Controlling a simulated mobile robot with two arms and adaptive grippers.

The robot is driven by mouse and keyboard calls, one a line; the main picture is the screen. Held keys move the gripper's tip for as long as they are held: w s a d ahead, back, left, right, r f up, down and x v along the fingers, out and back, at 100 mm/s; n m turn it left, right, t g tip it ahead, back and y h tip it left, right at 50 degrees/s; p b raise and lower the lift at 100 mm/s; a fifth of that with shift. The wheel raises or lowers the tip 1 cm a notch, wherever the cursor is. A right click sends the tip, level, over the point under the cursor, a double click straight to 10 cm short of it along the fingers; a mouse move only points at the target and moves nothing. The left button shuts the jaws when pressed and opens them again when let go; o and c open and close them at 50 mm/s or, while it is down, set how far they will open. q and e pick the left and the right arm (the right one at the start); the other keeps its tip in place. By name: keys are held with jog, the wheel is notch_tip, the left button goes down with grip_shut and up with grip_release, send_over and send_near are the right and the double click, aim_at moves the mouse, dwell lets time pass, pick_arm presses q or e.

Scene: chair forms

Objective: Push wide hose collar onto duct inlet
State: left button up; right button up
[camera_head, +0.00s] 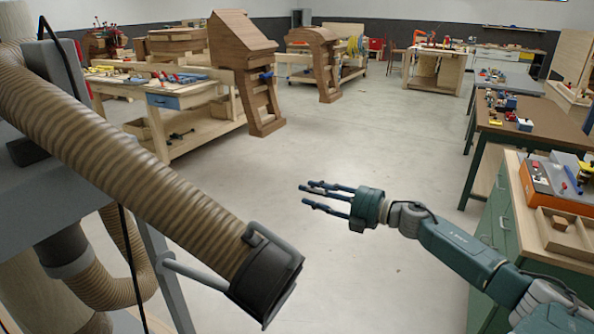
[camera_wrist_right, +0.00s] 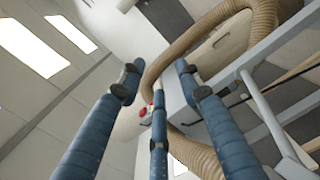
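The wide hose collar (camera_head: 268,277) is a black ring with a handle-like bracket, on the lower end of a ribbed tan hose (camera_head: 130,160) hanging from the upper left. My right gripper (camera_head: 325,194) is in mid-air to the right of and above the collar in the head view, clear of it. Its three fingers are spread with nothing between them. The right wrist view also shows the spread fingers (camera_wrist_right: 155,85), with tan hose (camera_wrist_right: 205,35) behind them. I cannot make out the duct inlet for certain. My left gripper is not in view.
A grey machine (camera_head: 60,190) with a smaller hose (camera_head: 110,285) stands at left. A grey bar (camera_head: 195,272) reaches toward the collar. A green cabinet (camera_head: 507,215) stands at right. Workbenches and wooden chair forms (camera_head: 250,85) stand behind. The middle floor is clear.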

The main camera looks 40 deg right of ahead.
jog(key=s+a+r+n+g+y+p, duration=0.1)
jog(key=a+r+n+y, duration=0.2)
jog(key=r, duration=0.4)
jog(key=s+a+r+n+g+y+p, duration=0.1)
jog(key=a+r+n+g, duration=0.1)
jog(key=a+r+n, duration=0.4)
notch_tip(320, 180, up, 10)
jog(key=n+g+h+p, duration=0.3)
jog(key=n+g+p, duration=0.1)
jog(key=n+g, duration=0.45)
send_over(277, 236)
jog(key=w, duration=0.3)
jog(key=s+n+g+h+p, duration=0.1)
jog(key=s+n+h, duration=0.3)
jog(key=s+h, duration=0.2)
jog(key=shift+m, duration=0.25)
jog(key=b+x, duration=0.2)
jog(key=x, duration=0.1)
jog(key=d+b+x, duration=0.1)
jog(key=b+x, duration=0.1)
jog(key=x, duration=0.2)
jog(key=b+x, duration=0.3)
jog(key=x, duration=0.1)
jog(key=shift+s+d+f, duration=0.2)
jog(key=shift+s+f, duration=0.05)
jog(key=shift+f, duration=0.15)
jog(key=shift+w+a+f+b, duration=0.1)
jog(key=shift+w+f+b, duration=0.15)
jog(key=shift+f+b, duration=0.3)
jog(key=shift+r, duration=0.1)
